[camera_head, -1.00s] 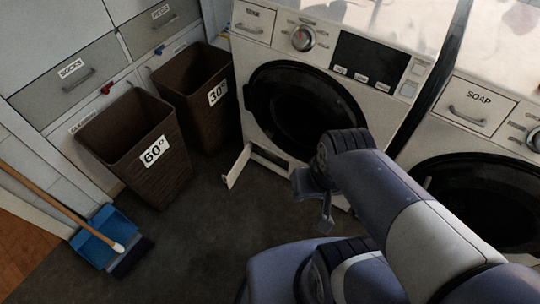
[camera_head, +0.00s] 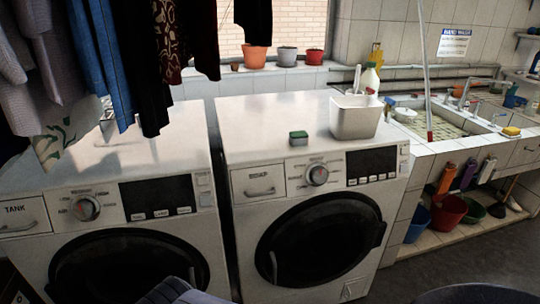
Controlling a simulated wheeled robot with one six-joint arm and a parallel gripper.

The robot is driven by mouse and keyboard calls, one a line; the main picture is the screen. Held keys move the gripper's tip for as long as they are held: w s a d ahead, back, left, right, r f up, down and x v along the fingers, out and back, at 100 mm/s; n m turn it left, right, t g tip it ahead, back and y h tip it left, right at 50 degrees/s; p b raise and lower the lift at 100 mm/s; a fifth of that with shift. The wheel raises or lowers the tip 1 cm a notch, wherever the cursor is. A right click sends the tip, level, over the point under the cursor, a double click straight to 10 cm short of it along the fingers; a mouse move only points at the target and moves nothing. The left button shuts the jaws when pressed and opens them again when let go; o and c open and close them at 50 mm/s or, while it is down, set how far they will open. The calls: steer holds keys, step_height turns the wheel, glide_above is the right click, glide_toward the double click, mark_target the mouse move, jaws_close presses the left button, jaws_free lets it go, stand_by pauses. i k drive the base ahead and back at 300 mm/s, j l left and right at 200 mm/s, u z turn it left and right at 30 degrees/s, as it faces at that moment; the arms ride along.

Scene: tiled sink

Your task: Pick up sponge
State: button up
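A small green block that looks like a sponge (camera_head: 299,138) lies on top of the right washing machine, near its front edge. A yellow sponge-like block (camera_head: 511,132) lies on the sink's tiled ledge at the far right. Part of my arm shows at the bottom edge of the view, low in front of the machines and well apart from both blocks. My gripper is not in view.
A white bin (camera_head: 354,119) stands on the right washing machine (camera_head: 262,112), right of the green block. A spray bottle (camera_head: 370,79) stands behind it. The tiled sink (camera_head: 424,147) is at right, with buckets (camera_head: 447,214) below. Clothes (camera_head: 112,50) hang at left.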

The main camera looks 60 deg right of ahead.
mark_target(296, 137)
steer(key=z, duration=2.05)
